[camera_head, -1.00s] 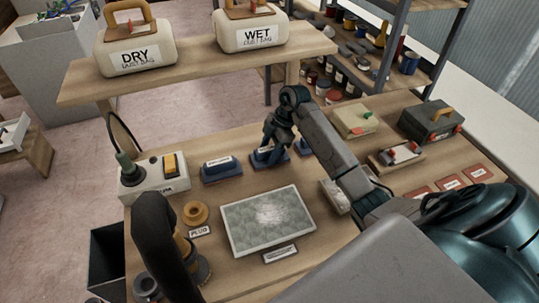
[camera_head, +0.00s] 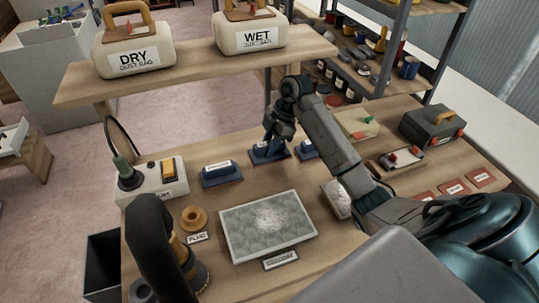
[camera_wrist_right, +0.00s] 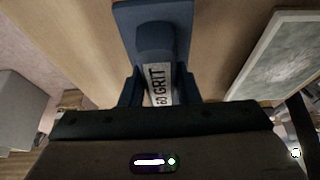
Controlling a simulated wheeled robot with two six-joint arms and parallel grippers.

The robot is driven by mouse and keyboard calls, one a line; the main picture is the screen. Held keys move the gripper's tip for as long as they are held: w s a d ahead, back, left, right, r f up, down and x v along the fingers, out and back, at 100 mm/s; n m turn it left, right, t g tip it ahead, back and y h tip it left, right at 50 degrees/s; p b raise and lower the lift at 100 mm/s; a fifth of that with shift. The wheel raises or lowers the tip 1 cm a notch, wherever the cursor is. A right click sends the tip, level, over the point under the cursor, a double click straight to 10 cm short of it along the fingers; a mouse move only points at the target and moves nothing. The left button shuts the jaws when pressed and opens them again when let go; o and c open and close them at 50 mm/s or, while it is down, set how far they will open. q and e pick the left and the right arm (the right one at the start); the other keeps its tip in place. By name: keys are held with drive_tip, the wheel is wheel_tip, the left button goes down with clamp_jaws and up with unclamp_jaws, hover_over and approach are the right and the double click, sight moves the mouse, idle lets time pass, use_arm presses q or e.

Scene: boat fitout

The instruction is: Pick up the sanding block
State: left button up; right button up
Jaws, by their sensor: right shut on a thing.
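A blue sanding block (camera_head: 266,153) with a rounded grip and a white label is in my right gripper (camera_head: 280,135) at the back middle of the bench. In the right wrist view the block (camera_wrist_right: 153,40) reads "60 GRIT", and its grip sits between the two fingers of the gripper (camera_wrist_right: 160,90). The fingers are shut on it. A similar blue block (camera_head: 221,173) stands to its left, and another (camera_head: 306,150) to its right is partly hidden by my arm.
The bench (camera_head: 290,180) holds a patterned grey-green panel (camera_head: 267,226), a switch box (camera_head: 155,181), an orange ring (camera_head: 194,217) and a dark toolbox (camera_head: 432,123). A raised shelf (camera_head: 190,68) with DRY and WET dust bags crosses behind the blocks.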

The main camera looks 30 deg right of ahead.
drive_tip(key=s+a+b, duration=0.1)
drive_tip(key=s, duration=0.3)
drive_tip(key=s+a+b, duration=0.1)
drive_tip(key=s, duration=0.4)
drive_tip(key=s+a+r+b, duration=0.1)
drive_tip(key=s, duration=0.4)
drive_tip(key=shift+s+a, duration=0.2)
drive_tip(key=shift+s, duration=0.05)
drive_tip(key=shift+s+a+r, duration=0.1)
drive_tip(key=shift+s+a, duration=0.05)
drive_tip(key=shift+s, duration=0.4)
